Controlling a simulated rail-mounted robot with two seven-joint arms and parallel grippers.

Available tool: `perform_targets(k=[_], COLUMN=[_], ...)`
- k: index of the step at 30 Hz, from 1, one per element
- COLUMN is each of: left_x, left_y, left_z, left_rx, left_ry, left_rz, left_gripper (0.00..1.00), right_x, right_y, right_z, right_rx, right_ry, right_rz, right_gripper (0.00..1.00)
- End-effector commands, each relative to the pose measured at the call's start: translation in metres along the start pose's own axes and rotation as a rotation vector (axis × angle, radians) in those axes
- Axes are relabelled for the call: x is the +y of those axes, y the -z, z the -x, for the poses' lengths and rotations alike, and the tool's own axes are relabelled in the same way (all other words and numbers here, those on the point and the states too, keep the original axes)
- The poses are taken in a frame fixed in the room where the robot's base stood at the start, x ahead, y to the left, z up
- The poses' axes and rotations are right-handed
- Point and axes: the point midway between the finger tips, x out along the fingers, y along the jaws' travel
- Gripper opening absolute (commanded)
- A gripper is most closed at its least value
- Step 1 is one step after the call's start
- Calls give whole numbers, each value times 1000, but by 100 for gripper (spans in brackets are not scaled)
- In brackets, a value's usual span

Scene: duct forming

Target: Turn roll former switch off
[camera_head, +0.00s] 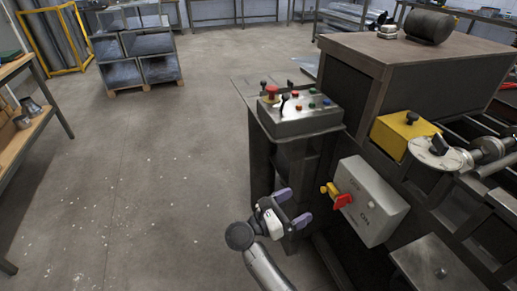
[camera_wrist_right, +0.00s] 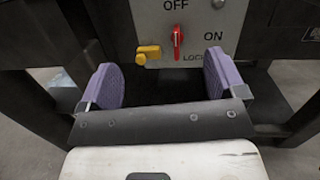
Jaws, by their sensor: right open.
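The roll former switch is a red handle (camera_head: 343,201) on a light grey box (camera_head: 374,207) on the side of the machine. In the right wrist view the red handle (camera_wrist_right: 177,40) stands roughly upright, with OFF above it, ON to its right and a partly hidden lock label below. A yellow part (camera_wrist_right: 148,52) sits just left of the handle. My right gripper (camera_head: 292,208) is open and empty, apart from the box and in front of it. Its purple fingers (camera_wrist_right: 163,80) spread either side of and below the handle in the wrist view. My left gripper is not in view.
A control panel (camera_head: 300,122) with a red button and levers stands above and left of the switch box. A yellow block (camera_head: 400,134) and rollers lie on the machine to the right. The floor (camera_head: 150,190) to the left is clear; a wooden bench (camera_head: 30,125) stands at far left.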

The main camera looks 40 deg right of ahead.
Motion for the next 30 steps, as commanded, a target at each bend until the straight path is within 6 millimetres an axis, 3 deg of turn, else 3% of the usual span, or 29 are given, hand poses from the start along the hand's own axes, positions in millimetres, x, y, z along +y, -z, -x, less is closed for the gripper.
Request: perform_targets(k=[1,14,30], left_x=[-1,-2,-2], left_y=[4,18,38], left_z=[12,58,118], left_rx=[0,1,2], left_ry=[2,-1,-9], left_rz=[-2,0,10], left_gripper=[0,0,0], right_x=[0,5,5], right_y=[-15,-97,-187], right_z=[-3,-1,39], right_rx=[-39,-397,-898], right_ry=[-27,-244,-477], right_rz=[11,138,367], right_gripper=[89,89,89])
